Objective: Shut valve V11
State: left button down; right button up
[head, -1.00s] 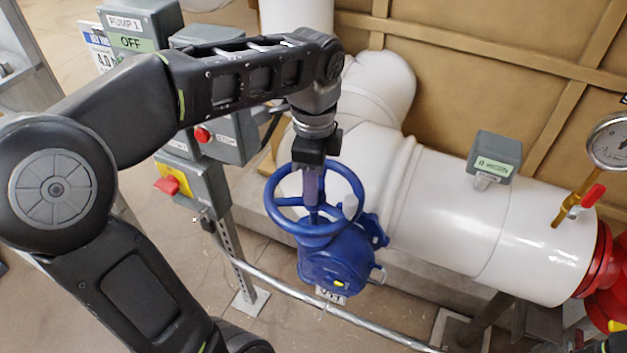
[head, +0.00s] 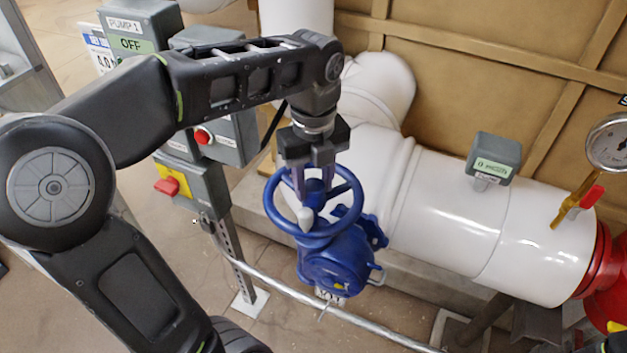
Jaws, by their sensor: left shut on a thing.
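Valve V11 is a blue gear-operated valve (head: 335,262) on the white pipe, with a blue handwheel (head: 284,231) on top. A tag (head: 330,296) below it is partly hidden and hard to read. A pale knob (head: 305,219) stands on the wheel's near side. A small yellow mark (head: 341,287) shows on the gearbox. My left gripper (head: 313,188) points down from above, its two fingers on either side of the wheel's hub, shut on it. The fingers hide part of the hub and spokes. My right gripper is not in view.
A grey pump panel (head: 140,30) reading OFF and boxes with a red button (head: 202,136) and a red switch (head: 167,186) stand left of the valve. A thin metal conduit (head: 290,293) runs low in front. A gauge (head: 608,142) and red-handled tap (head: 591,196) are at right.

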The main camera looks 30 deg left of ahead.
pick_arm(q)
jog(key=shift+m, duration=1.5)
jog(key=c, duration=0.9)
grip_release()
